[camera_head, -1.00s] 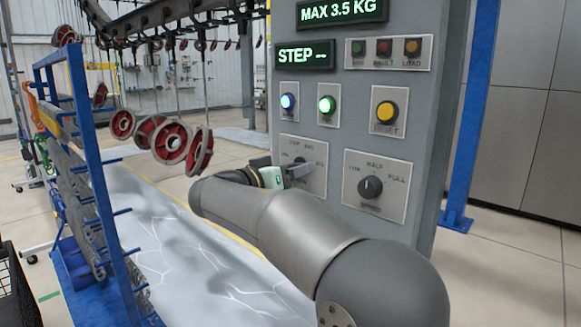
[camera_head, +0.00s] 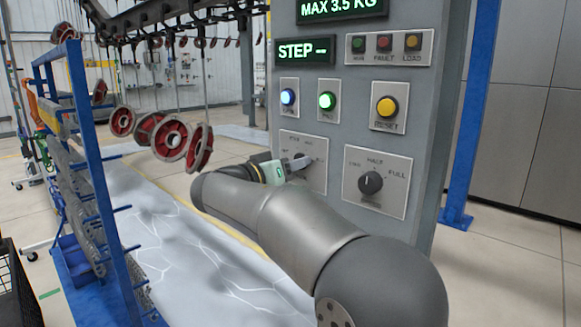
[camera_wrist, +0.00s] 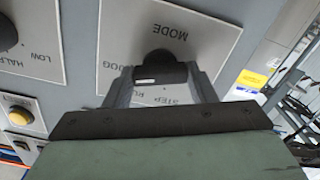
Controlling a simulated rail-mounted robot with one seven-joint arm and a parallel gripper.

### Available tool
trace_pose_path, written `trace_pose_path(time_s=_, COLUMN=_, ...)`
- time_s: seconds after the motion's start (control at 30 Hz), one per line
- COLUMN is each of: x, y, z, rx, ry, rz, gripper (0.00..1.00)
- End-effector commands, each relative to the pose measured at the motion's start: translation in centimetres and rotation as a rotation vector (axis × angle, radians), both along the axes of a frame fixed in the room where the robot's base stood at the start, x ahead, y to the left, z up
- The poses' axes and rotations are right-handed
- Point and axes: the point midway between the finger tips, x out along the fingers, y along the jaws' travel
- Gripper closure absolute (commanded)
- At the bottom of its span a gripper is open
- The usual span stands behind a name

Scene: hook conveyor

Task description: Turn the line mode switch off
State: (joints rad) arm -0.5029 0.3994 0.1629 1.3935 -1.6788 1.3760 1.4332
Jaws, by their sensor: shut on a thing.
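The line mode switch is a black knob (camera_wrist: 160,62) on a light plate marked MODE (camera_wrist: 213,40), with STEP and JOG among its labels. In the head view, its plate (camera_head: 318,182) is at the lower left of the grey panel, and the knob is mostly hidden by my gripper (camera_head: 298,163). In the wrist view, my gripper's fingers stand on both sides of the knob, shut on it. A pale mark shows on the knob's near edge. The green display (camera_head: 304,50) reads STEP.
The speed knob (camera_head: 370,183) is right of the mode plate. Blue (camera_head: 288,97), green (camera_head: 326,101) and yellow reset (camera_head: 387,107) buttons sit above. Red wheels (camera_head: 172,138) hang from hooks to the left, near my arm. A blue rack (camera_head: 92,150) stands further left.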

Motion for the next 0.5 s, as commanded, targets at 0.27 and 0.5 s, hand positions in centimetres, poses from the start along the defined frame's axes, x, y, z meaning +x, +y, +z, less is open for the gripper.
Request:
trace_pose_path(time_s=0.27, x=-0.07, y=0.07, z=-0.03, rx=-0.168, ry=0.141, rz=0.0, gripper=0.72)
trace_pose_path(time_s=0.5, x=-0.04, y=0.07, z=0.05, rx=-0.342, ry=0.29, rz=0.001, gripper=0.72)
